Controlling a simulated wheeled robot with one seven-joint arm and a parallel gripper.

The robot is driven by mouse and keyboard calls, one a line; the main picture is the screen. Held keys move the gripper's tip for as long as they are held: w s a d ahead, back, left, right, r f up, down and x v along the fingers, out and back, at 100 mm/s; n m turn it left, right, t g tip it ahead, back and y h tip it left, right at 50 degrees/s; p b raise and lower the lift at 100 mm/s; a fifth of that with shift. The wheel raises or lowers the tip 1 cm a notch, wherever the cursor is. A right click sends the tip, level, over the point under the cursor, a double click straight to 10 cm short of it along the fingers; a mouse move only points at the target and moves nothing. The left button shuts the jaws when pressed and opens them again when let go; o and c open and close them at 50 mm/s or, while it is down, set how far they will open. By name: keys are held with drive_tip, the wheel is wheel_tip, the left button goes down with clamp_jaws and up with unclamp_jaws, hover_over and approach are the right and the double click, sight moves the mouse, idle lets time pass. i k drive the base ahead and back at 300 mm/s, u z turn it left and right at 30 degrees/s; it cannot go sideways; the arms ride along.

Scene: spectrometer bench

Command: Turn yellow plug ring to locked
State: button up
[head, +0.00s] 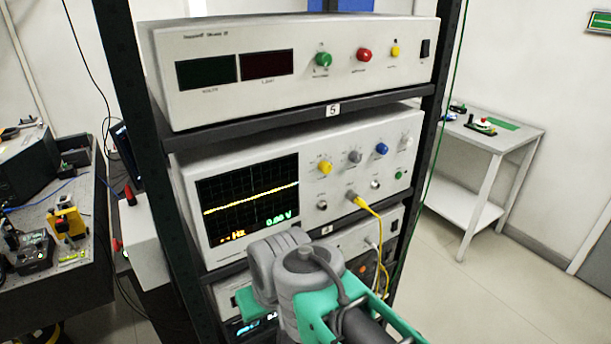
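A yellow plug (359,202) sits in a socket low on the front of the oscilloscope (340,219), right of its screen. Its yellow cable (379,228) runs down to the right and passes behind my arm. The plug's ring is too small here to tell its turn or whether it is locked. My grey and teal arm reaches in from the bottom, below and in front of the oscilloscope. I cannot make out my gripper's fingers; they are not visible in this view.
A black rack holds the oscilloscope, with a power supply (300,62) on the shelf above and more instruments below, partly hidden by my arm. A cluttered bench (85,205) stands at left, a small white table (515,140) at right. The floor (480,305) at right is clear.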

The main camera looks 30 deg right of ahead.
sight(353, 196)
drive_tip(key=z, duration=1.3)
drive_tip(key=k, duration=0.75)
drive_tip(key=u, duration=1.3)
